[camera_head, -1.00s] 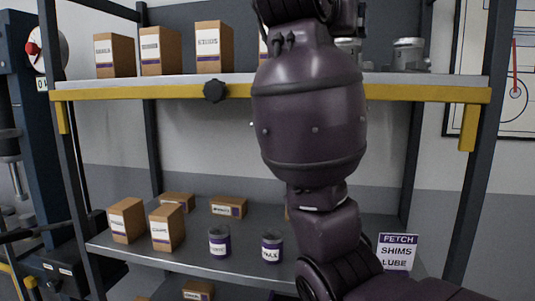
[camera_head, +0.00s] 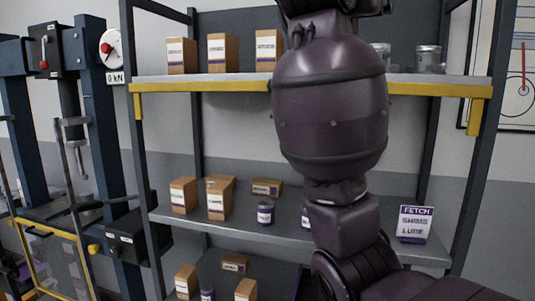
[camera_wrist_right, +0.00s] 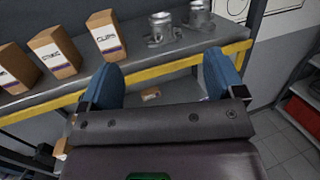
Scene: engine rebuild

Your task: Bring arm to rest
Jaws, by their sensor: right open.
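My right arm (camera_head: 330,105) rises in front of the shelving unit in the head view, dark purple, and hides part of the shelves behind it. Its gripper lies beyond the top edge of that view. In the right wrist view my right gripper (camera_wrist_right: 164,85) is open, its two blue fingers apart with nothing between them. It is in front of the upper shelf's yellow front edge (camera_wrist_right: 180,66). My left gripper does not show.
The shelving unit holds cardboard boxes (camera_head: 222,53), metal parts (camera_head: 428,60), small purple-labelled cans (camera_head: 265,213) and a "FETCH" sign (camera_head: 415,224). A blue press (camera_head: 105,150) stands at the left. Clear floor (camera_wrist_right: 290,150) shows at the right in the wrist view.

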